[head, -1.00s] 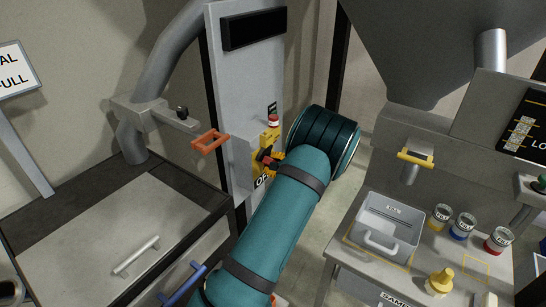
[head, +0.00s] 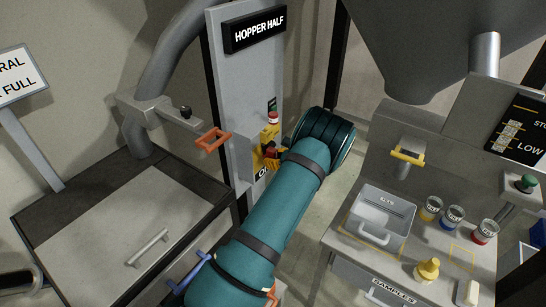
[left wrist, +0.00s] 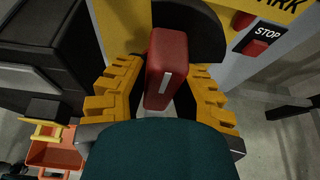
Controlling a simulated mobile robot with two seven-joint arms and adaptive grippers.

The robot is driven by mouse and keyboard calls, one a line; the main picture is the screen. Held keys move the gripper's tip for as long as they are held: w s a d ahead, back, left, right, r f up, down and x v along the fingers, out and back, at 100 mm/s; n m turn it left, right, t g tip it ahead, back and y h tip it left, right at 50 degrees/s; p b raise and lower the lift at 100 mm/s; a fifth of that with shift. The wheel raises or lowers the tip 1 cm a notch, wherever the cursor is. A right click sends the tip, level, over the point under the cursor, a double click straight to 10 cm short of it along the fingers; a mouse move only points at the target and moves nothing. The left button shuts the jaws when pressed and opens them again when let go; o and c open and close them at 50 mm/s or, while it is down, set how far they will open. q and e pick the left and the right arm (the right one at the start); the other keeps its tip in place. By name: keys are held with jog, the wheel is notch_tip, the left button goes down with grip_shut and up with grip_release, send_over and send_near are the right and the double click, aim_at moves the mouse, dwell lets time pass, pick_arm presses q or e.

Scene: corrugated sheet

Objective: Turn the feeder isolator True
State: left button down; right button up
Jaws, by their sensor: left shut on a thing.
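The feeder isolator is a yellow unit (head: 270,134) with a red handle on the grey upright panel (head: 226,85). In the left wrist view the red handle (left wrist: 166,60) has a white stripe and stands in front of a round black plate (left wrist: 190,28). My left gripper (head: 271,157) is at the isolator, its forearm reaching up from below. Its yellow fingers (left wrist: 160,92) are shut on the red handle, one on each side. My teal arm hides part of the isolator and its lower label. My right gripper is in neither view.
A lit sign reading HOPPER HALF (head: 259,30) tops the panel. A red STOP button (left wrist: 255,47) is close to the handle in the wrist view. An orange handle (head: 213,139) juts out at left. A sample bench (head: 340,245) with a grey bin (head: 382,215) stands at right.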

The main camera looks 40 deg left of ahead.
pick_arm(q)
jog(key=shift+a, duration=0.1)
dwell(0.4)
jog(key=c, duration=0.7)
grip_release()
jog(key=shift+c, duration=0.2)
jog(key=v, duration=1.2)
jog(key=shift+r, duration=0.1)
